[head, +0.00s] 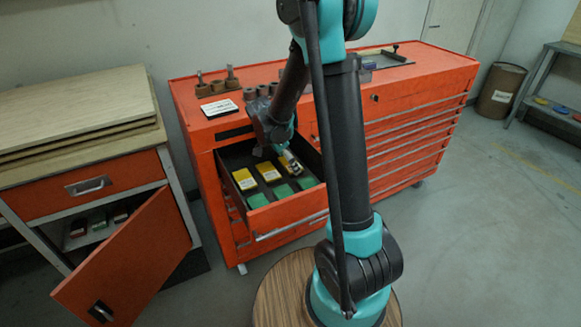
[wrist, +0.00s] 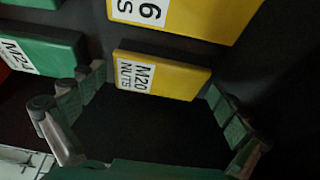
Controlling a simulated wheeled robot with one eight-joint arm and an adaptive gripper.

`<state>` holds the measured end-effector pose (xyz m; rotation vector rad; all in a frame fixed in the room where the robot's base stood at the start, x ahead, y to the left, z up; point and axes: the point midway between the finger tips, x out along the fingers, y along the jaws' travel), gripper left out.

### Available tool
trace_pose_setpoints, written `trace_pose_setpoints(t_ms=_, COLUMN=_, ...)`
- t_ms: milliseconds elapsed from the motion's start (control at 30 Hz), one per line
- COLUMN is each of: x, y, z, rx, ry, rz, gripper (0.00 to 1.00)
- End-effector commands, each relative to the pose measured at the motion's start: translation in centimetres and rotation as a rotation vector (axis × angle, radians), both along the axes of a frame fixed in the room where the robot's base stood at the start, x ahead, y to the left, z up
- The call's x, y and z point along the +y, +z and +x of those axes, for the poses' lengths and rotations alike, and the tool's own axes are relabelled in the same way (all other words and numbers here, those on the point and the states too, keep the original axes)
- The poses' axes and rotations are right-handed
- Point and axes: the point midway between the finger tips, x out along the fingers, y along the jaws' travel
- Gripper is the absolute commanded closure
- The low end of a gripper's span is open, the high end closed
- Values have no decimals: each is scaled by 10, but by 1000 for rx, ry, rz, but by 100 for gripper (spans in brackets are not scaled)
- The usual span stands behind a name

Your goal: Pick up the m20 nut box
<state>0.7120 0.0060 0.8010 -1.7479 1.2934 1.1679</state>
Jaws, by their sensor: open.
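The M20 nut box (wrist: 170,76) is a yellow box with a white label reading "M20 NUTS". In the wrist view it lies on the dark drawer floor at the fingertips of my gripper (wrist: 155,92). The fingers are spread wide, one toward each end of the box, with nothing gripped. In the head view my gripper (head: 290,160) reaches down into the open drawer (head: 287,227) over its right back part. I cannot tell there which yellow box is the M20 one.
Another yellow box (wrist: 190,14) and a green box (wrist: 42,50) lie close by. In the head view the drawer holds yellow boxes (head: 268,171) and green boxes (head: 283,192). The drawer walls surround my gripper. A cabinet door (head: 130,265) stands open at left.

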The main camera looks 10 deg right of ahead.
Motion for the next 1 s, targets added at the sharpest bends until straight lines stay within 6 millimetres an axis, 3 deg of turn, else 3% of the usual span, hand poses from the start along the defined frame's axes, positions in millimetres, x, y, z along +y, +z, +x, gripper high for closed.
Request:
trace_pose_setpoints(t_ms=267, x=-1, y=-2, z=0, rx=0, ry=0, rz=0, gripper=3)
trace_pose_setpoints(t_ms=733, x=0, y=-2, z=0, rx=0, ry=0, rz=0, gripper=60)
trace_pose_setpoints(t_ms=1000, x=0, y=-1, z=0, rx=1, ry=0, rz=0, gripper=60)
